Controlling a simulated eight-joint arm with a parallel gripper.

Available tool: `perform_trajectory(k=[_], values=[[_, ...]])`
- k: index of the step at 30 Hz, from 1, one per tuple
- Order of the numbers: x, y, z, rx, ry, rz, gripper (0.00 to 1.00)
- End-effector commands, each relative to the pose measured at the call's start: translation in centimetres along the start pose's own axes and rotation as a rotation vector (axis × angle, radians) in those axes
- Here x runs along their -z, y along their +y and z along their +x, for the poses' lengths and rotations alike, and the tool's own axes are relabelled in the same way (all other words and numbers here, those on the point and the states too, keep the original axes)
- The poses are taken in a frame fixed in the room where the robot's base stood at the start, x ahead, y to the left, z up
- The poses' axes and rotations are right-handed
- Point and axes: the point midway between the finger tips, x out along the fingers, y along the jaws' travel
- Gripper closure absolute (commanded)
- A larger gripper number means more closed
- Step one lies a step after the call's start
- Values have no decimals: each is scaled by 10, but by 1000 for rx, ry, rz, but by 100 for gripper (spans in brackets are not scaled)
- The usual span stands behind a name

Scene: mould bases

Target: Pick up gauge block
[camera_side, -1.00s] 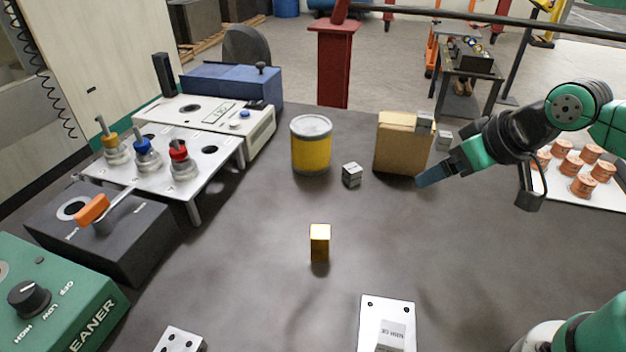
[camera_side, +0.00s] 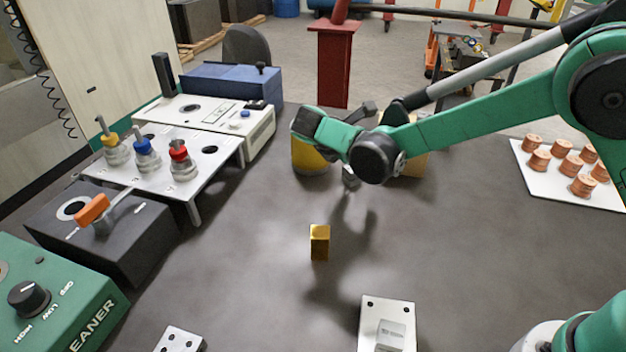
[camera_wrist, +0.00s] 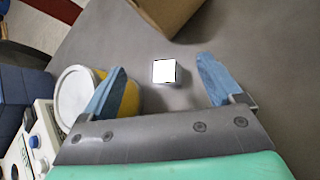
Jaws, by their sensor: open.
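A small grey metal block, which looks like the gauge block (camera_side: 350,180), stands on the dark table beside the yellow can, partly hidden by my arm in the side view. In the wrist view this block (camera_wrist: 164,72) has a bright white top face. My gripper (camera_wrist: 162,63) is open and empty, with one blue finger to each side of the block in that picture. The block looks farther from the camera than the fingers, and I see no contact. In the side view my arm hides the fingers.
The yellow can (camera_side: 308,160) stands close by; its pale lid (camera_wrist: 75,95) is behind the left finger. A cardboard box (camera_wrist: 168,12) is just beyond the block. A brass block (camera_side: 320,242) and a white plate (camera_side: 370,318) are nearer the front, with clear table around them.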

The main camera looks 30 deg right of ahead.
Motion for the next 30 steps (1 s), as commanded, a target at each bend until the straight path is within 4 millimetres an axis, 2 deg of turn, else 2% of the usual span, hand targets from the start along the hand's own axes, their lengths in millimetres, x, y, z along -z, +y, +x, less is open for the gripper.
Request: perform_trajectory(k=[1,3,9,14,22,30], values=[[13,2,4,-3,-42,-73,14],[26,3,8,1,-97,-164,14],[46,-1,16,16,-190,-310,14],[46,-2,28,21,-206,-333,14],[38,-1,64,22,-204,-330,14],[36,-1,72,19,-203,-330,14]])
